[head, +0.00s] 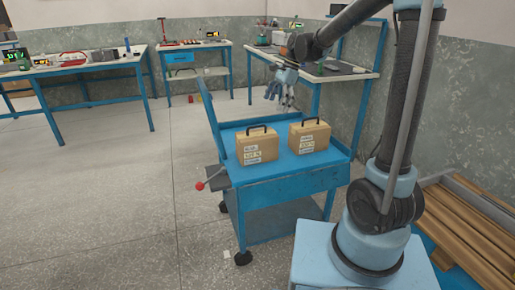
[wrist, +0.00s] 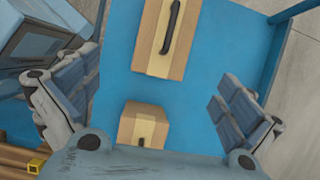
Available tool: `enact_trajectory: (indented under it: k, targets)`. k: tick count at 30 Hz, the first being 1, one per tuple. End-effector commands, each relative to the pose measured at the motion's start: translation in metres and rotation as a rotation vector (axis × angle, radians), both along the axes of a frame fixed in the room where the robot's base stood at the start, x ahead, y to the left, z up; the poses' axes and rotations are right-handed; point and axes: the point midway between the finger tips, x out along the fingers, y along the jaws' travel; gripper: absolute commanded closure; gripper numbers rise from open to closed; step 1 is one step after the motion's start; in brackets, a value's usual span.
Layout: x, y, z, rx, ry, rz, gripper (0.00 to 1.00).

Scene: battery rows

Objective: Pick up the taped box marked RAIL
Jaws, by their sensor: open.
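Two tan boxes with black top handles and white front labels stand upright on the blue cart, the left box (head: 257,146) and the right box (head: 309,135). The label writing is too small for me to tell surely which says RAIL. My gripper (head: 280,98) hangs above the cart's far side, apart from both boxes. In the wrist view my gripper (wrist: 158,100) is open and empty. One box with a pale tape strip (wrist: 181,50) lies ahead of the fingers. Another taped box (wrist: 143,124) shows between them, its near part hidden by the palm.
The blue cart (head: 285,172) has a raised rim and a red-knobbed lever at its left. Work tables with tools stand behind it, and a dark-topped bench (head: 322,70) stands close behind my gripper. Wooden planks (head: 470,222) lie at right. Open floor is at left.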

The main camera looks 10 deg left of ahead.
Motion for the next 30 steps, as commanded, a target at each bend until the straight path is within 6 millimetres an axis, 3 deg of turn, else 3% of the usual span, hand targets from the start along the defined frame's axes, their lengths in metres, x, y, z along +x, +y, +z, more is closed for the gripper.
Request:
enact_trajectory:
  k: [7,24,30]
  targets:
    - [0.002,0.018,-0.013,-0.001,0.026,-0.023,0.0]
    - [-0.017,0.049,-0.101,-0.001,0.025,-0.021,0.0]
    - [-0.02,0.053,-0.115,-0.001,0.025,-0.024,0.0]
